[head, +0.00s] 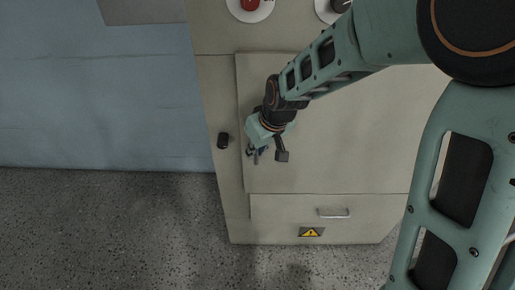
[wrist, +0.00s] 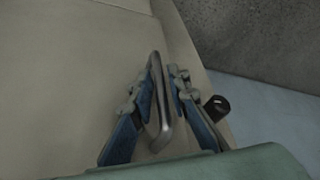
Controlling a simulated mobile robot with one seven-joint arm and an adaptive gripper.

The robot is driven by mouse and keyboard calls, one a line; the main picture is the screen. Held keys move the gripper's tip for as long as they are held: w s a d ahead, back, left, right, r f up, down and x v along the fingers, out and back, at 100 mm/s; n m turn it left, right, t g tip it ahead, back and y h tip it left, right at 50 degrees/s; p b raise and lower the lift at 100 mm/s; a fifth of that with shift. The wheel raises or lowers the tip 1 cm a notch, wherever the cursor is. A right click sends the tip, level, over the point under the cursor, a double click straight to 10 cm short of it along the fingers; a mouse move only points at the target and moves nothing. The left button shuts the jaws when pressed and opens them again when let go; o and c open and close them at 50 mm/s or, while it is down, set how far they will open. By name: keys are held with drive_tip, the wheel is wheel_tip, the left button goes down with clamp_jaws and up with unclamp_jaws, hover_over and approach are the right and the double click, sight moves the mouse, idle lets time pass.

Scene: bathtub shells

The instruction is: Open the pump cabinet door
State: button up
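The pump cabinet (head: 215,100) is beige. Its large door panel (head: 350,150) looks flush with the front in the head view, and the panel also shows in the wrist view (wrist: 60,90). A grey metal bar handle (wrist: 158,105) stands on the door near its edge. My gripper (wrist: 165,78) is at the handle with one blue-padded finger on each side of it. The fingers are apart, and a gap shows between the handle and the right finger. In the head view my gripper (head: 257,153) hides most of the handle.
A black knob-like part (head: 222,141) sits on the frame left of the door. Below are a panel with a small handle (head: 333,213) and a yellow warning label (head: 311,232). A red button (head: 250,4) is above. Speckled floor (head: 100,230) is clear.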

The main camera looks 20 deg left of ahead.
drive_tip(key=shift+f, duration=0.1)
drive_tip(key=shift+c, duration=0.5)
clamp_jaws()
